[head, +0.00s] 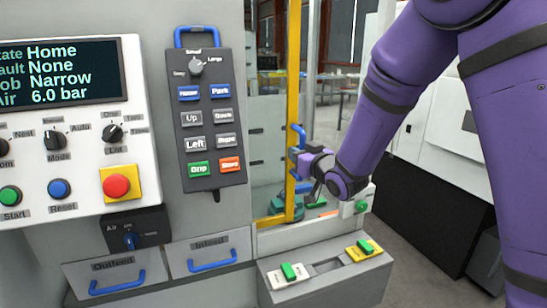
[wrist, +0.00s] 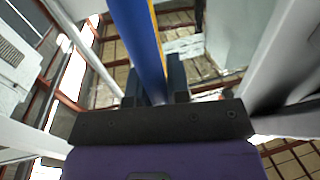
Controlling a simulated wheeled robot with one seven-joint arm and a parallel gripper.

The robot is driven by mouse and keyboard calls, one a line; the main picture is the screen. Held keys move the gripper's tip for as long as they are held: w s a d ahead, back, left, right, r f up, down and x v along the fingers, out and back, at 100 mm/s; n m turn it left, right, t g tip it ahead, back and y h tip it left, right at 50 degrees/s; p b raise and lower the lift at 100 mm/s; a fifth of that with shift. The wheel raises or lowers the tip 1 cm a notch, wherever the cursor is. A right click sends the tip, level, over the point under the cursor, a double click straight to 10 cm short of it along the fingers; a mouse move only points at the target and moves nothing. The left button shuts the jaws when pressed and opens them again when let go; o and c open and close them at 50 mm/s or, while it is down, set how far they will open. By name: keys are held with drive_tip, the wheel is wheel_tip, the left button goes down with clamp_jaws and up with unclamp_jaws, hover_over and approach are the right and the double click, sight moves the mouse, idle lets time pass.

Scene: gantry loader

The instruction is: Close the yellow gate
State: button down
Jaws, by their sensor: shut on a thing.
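The yellow gate (head: 293,70) stands upright right of the control panels, with a tall yellow edge bar and a clear pane to its left. Its blue handle (head: 301,131) is on the right side of that bar. My gripper (head: 296,162) reaches in from the right and is shut on the lower part of the handle. In the wrist view the handle (wrist: 139,45) runs between the two dark fingers of my gripper (wrist: 156,88), with a thin yellow strip of the gate (wrist: 155,22) beside it. I cannot tell how far the gate stands open.
A control panel (head: 70,190) and a button pendant (head: 212,120) are at the left. Drawers with blue handles (head: 118,283) are below. A low grey box (head: 327,275) with green switches stands under my gripper. Open floor (head: 415,260) shows at the right.

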drive_tip(key=w+d, duration=0.2)
drive_tip(key=d, duration=0.7)
drive_tip(key=w+d, duration=0.3)
drive_tip(key=d, duration=0.7)
drive_tip(key=shift+w+d, duration=0.25)
drive_tip(key=shift+w, duration=0.05)
drive_tip(key=c, duration=1.1)
unclamp_jaws()
drive_tip(key=shift+s, duration=0.1)
drive_tip(key=v, duration=1)
drive_tip(key=shift+s+d, duration=0.15)
drive_tip(key=shift+s, duration=0.1)
